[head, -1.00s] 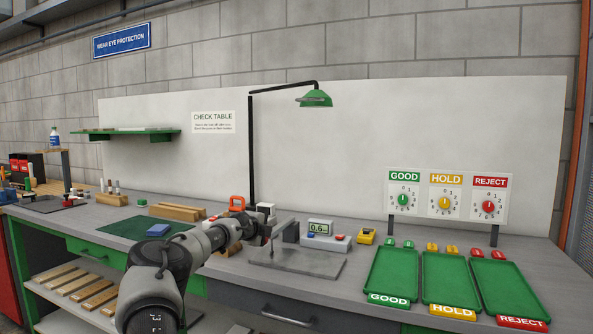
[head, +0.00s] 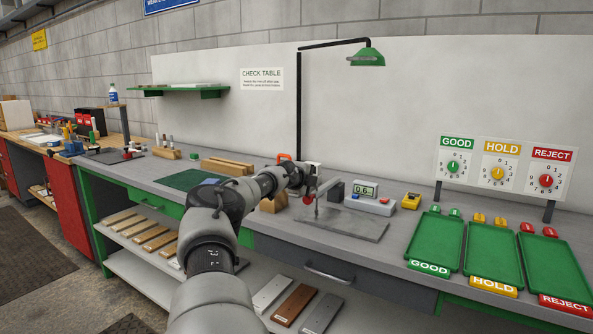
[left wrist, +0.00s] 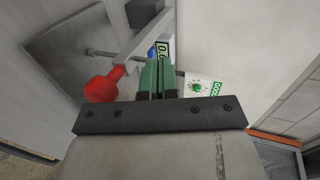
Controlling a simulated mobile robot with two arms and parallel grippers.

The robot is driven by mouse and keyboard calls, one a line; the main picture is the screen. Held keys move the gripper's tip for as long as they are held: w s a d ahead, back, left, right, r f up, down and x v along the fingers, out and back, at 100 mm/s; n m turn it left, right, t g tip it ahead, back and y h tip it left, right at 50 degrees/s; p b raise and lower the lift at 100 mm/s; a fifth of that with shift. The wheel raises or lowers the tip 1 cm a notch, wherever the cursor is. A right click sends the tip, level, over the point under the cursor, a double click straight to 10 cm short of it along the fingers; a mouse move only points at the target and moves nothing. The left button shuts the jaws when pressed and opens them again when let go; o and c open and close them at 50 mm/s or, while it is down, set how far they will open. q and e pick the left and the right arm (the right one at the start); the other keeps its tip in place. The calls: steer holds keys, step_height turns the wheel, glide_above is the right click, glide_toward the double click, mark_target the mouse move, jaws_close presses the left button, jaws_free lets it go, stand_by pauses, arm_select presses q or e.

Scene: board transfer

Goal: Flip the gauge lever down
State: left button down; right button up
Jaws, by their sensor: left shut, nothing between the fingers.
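The gauge stands on a grey plate (head: 345,226), with a slanting grey lever bar (head: 326,186) over the plate's back left side. A red knob (left wrist: 102,90) sits on the end of the bar in the left wrist view. The gauge's display box (head: 371,205) reads about 0.6. My left gripper (head: 314,172) is at the lever's end, its tips hard to make out in the head view. In the left wrist view its green fingers (left wrist: 158,78) are shut and empty, with the knob left of them and apart. My right gripper is out of view.
A yellow block (head: 411,201) sits right of the display. Green trays marked GOOD (head: 434,241), HOLD (head: 492,252) and REJECT (head: 555,270) lie farther right, below dials. Wooden blocks (head: 228,166) and a green mat (head: 186,180) are left of the gauge.

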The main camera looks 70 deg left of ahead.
arm_select(q)
steer(key=shift+w+d+r+b, duration=0.15)
steer(key=shift+d+r+b, duration=0.2)
steer(key=shift+r+b, duration=0.25)
steer(key=shift+d+r, duration=0.15)
steer(key=shift+d, duration=0.15)
steer(key=shift+d+r+b, duration=0.1)
steer(key=shift+b, duration=0.3)
steer(key=shift+s+b, duration=0.3)
steer(key=shift+s, duration=0.5)
steer(key=f+b+v, duration=0.1)
steer(key=b+v, duration=0.1)
steer(key=v, duration=0.6)
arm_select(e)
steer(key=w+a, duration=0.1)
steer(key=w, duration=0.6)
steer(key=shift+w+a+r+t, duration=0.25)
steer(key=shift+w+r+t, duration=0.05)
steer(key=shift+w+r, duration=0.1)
arm_select(q)
steer(key=shift+s, duration=0.15)
